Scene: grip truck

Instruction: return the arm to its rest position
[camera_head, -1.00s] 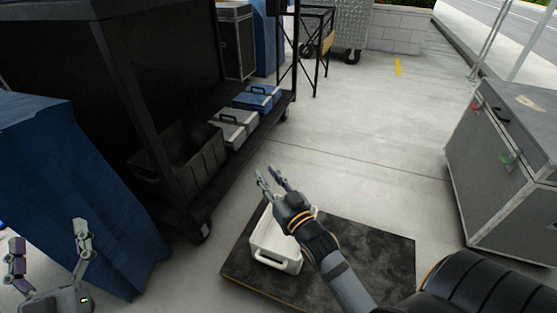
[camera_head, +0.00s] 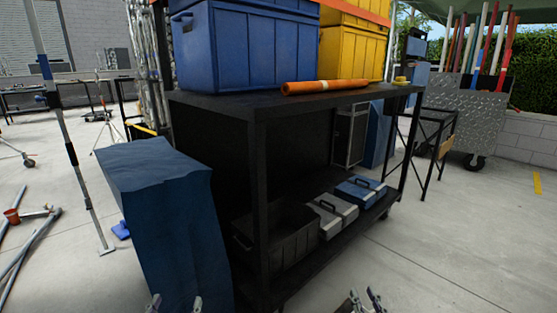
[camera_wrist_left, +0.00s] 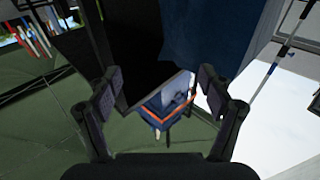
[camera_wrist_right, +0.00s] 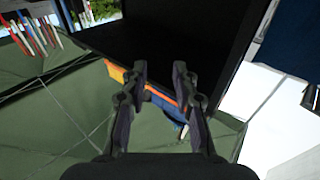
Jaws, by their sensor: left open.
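My left gripper (camera_head: 175,303) shows only its fingertips at the bottom edge of the head view, in front of the blue-draped block. In the left wrist view its fingers (camera_wrist_left: 162,85) are wide apart with nothing between them. My right gripper (camera_head: 364,294) shows its fingertips at the bottom edge, right of the black shelf cart. In the right wrist view its fingers (camera_wrist_right: 160,68) are apart by a narrower gap and hold nothing. Most of both arms is out of the head view.
The black shelf cart (camera_head: 258,180) stands ahead, with a blue crate (camera_head: 245,48), a yellow crate (camera_head: 352,50) and an orange roll (camera_head: 325,87) on top. Its lower shelf holds a black bin (camera_head: 275,240) and cases. A blue-draped block (camera_head: 165,220) stands left.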

